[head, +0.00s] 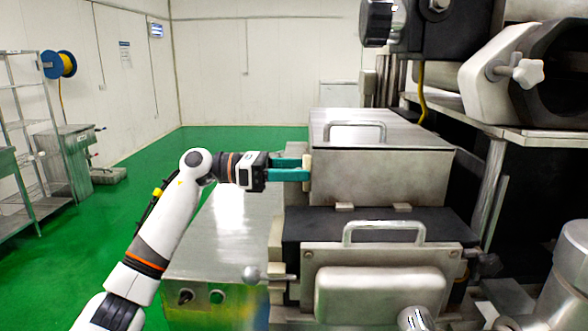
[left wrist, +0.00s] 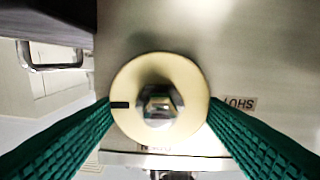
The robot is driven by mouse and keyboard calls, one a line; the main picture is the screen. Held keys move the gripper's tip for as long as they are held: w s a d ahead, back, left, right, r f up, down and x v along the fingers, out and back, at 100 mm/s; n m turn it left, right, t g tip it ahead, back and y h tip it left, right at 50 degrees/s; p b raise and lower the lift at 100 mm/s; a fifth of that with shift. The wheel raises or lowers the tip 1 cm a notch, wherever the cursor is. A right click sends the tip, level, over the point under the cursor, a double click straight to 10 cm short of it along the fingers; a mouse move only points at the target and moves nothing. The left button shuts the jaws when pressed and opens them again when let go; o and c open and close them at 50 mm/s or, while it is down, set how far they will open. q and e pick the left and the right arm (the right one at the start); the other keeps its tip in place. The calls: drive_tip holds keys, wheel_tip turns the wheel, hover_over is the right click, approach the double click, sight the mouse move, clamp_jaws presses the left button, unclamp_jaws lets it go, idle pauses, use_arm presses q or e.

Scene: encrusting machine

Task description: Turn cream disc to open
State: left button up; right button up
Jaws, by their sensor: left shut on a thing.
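The cream disc (left wrist: 188,80) is round, with a metal hex nut (left wrist: 160,106) at its centre and a short dark mark on its left side in the left wrist view. It sits on the metal side wall of the machine. In the head view the disc (head: 307,160) shows edge-on at the machine's left side. My left gripper (head: 305,168) has its green fingers on opposite sides of the disc's rim, shut on it. One label (left wrist: 239,104) lies right of the disc, and another below is partly hidden by it. My right gripper is not in view.
The metal box (head: 380,175) with a lid handle (head: 355,130) stands right of the left gripper. A lower front handle (head: 384,232) and a ball-ended lever (head: 252,273) are below. Green floor is free at the left, with a shelf rack (head: 30,140) beyond.

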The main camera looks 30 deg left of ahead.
use_arm(q)
drive_tip(key=n+p, duration=0.3)
drive_tip(key=n, duration=0.2)
drive_tip(key=n+p, duration=0.3)
drive_tip(key=n, duration=0.3)
drive_tip(key=n+p, duration=0.3)
drive_tip(key=n, duration=0.3)
drive_tip(key=shift+w+a+f+p, duration=0.2)
drive_tip(key=shift+w+f+p, duration=0.1)
idle(0.4)
drive_tip(key=o, duration=1)
drive_tip(key=shift+f, duration=0.1)
drive_tip(key=b+v, duration=0.6)
drive_tip(key=v, duration=0.6)
